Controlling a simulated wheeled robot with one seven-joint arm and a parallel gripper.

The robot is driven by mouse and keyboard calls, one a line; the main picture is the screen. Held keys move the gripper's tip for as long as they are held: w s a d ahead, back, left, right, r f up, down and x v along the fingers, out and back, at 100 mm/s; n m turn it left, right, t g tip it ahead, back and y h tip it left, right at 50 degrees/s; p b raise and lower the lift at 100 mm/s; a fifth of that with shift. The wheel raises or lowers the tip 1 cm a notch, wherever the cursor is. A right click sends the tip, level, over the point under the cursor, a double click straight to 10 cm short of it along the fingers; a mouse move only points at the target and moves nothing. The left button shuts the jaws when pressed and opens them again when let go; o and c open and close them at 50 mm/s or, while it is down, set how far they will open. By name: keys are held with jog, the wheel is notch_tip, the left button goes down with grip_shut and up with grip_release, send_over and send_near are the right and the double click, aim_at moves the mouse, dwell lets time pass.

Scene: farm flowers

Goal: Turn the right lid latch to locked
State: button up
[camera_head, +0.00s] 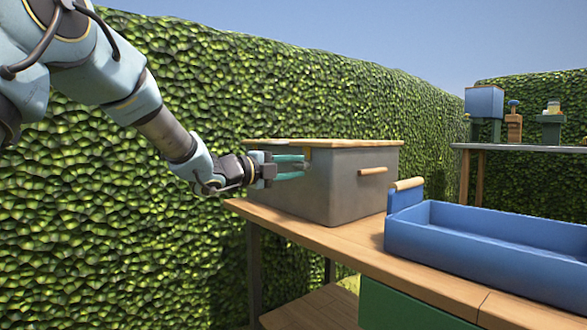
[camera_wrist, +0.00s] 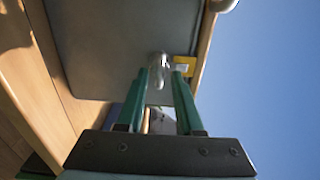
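A grey box (camera_head: 345,190) with a thin wooden lid (camera_head: 340,143) stands on the wooden table; the lid looks closed. A small yellow latch part (camera_head: 308,153) sits near the lid's edge on the box's left side. In the wrist view, the yellow part (camera_wrist: 184,66) is beside a silver latch piece (camera_wrist: 158,64). My gripper (camera_head: 303,167) is at this side, its two teal fingers apart and pointing at the box. In the wrist view, the silver piece lies between the fingertips (camera_wrist: 162,74); I cannot tell whether they touch it. The latch's exact angle is unclear.
A wooden handle (camera_head: 372,171) sticks out from the box front. A blue tray (camera_head: 470,245) stands to the right on the same table (camera_head: 320,235). A hedge (camera_head: 180,90) runs close behind. A far table (camera_head: 520,149) holds several small items.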

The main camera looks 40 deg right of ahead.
jog(key=o, duration=0.3)
jog(key=a+p, duration=0.2)
jog(key=a, duration=0.8)
jog(key=shift+w+a, duration=0.35)
jog(key=shift+a, duration=0.05)
